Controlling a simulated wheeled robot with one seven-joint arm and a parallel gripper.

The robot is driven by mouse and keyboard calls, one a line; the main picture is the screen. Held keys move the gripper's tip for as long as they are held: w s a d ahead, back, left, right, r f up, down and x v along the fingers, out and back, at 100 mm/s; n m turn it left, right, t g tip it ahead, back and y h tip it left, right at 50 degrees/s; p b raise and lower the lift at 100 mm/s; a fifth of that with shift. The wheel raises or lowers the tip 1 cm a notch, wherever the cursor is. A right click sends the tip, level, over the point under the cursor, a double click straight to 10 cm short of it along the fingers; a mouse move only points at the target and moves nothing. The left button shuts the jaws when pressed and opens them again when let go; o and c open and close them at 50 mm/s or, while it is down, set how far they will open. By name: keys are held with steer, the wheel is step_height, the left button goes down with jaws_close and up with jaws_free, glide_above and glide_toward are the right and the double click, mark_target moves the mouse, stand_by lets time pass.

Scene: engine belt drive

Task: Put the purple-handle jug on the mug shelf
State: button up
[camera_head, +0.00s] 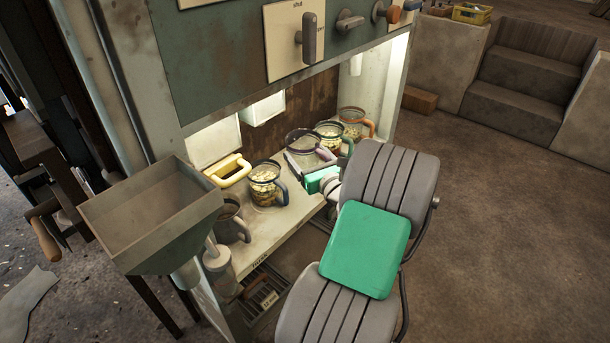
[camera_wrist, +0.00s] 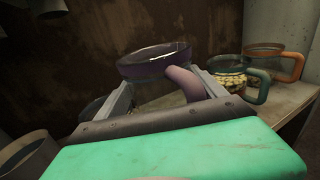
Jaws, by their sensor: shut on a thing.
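The purple-handle jug (camera_head: 303,143) is at the middle of the lit shelf in the head view, with a dark purple rim and clear body. In the wrist view the jug (camera_wrist: 155,65) is straight ahead, upright, its purple handle (camera_wrist: 184,82) facing me. My gripper (camera_wrist: 165,95) is shut on the purple-handle jug, a finger on each side at the handle. My green-padded gripper housing hides the jug's lower part, so I cannot tell whether it touches the shelf (camera_head: 262,232). I cannot pick out which surface is the mug shelf.
A blue-handle jug (camera_head: 264,182) with pale pieces and a grey jug (camera_head: 232,225) stand left. A green-handle jug (camera_wrist: 231,78) and an orange-handle jug (camera_wrist: 287,64) stand close on the right. A grey hopper (camera_head: 150,215) juts out at left.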

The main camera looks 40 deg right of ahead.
mark_target(306, 160)
steer(key=f, duration=0.1)
steer(key=w+d+f+b, duration=0.1)
steer(key=w+d+f, duration=0.1)
steer(key=f, duration=0.1)
steer(key=shift+d, duration=0.1)
steer(key=f+b, duration=0.3)
steer(key=f, duration=0.1)
steer(key=shift+w+d, duration=0.2)
steer(key=shift+d, duration=0.05)
steer(key=shift+r, duration=0.25)
steer(key=shift+f, duration=0.2)
steer(key=o, duration=2)
steer(key=shift+o, duration=0.2)
steer(key=shift+r, duration=0.1)
steer(key=shift+s+r, duration=0.1)
steer(key=shift+s, duration=0.1)
steer(key=v, duration=1.1)
steer(key=shift+s+p, duration=0.3)
steer(key=shift+p, duration=0.1)
